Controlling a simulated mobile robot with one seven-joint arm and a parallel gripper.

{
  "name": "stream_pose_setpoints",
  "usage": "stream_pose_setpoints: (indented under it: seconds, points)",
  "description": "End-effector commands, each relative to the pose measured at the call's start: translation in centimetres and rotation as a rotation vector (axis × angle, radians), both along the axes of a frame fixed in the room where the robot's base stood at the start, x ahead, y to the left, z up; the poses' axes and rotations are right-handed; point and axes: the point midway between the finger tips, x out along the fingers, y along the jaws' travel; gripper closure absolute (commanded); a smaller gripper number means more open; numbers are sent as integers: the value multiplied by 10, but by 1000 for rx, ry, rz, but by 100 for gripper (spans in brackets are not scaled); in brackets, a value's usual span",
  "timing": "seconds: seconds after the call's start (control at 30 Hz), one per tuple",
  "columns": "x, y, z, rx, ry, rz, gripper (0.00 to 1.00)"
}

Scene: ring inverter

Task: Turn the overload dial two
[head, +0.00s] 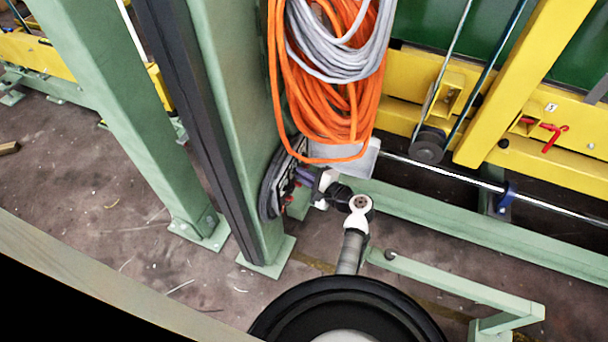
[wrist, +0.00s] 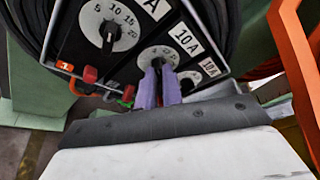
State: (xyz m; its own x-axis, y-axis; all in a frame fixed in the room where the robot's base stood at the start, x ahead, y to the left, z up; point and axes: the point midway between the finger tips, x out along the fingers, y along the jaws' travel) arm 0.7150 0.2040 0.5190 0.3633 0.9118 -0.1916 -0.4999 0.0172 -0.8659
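The dark control panel (wrist: 85,50) fills the upper wrist view and carries a row of round white dials with black knobs. The upper-left dial (wrist: 110,22) reads 5, 10, 15, 20. The middle dial (wrist: 146,57), beside a 10 A label, is partly covered by my gripper (wrist: 160,70). Its two purple fingers stand close together, with the tips at this dial's knob. Whether they press on the knob is unclear. A third dial (wrist: 191,78) sits at lower right, partly hidden. In the head view my gripper (head: 305,177) reaches the panel on the green post; the dials are hidden there.
Orange cable (head: 330,110) and grey cable (head: 340,65) coils hang just above my arm. Red and green plugs (wrist: 90,75) stick out at the panel's lower left. A green post (head: 235,120) stands left, a low green rail (head: 450,280) right.

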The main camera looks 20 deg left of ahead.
Motion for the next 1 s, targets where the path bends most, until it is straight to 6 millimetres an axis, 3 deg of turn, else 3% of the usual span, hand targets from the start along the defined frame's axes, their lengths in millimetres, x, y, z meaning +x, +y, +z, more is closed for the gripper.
stream_pose_setpoints:
  seconds: [0.47, 1.0]
  points:
    - [0, 1, 6, 4, 61, 1, 100]
    - [3, 1, 9, 16, 458, 2, 100]
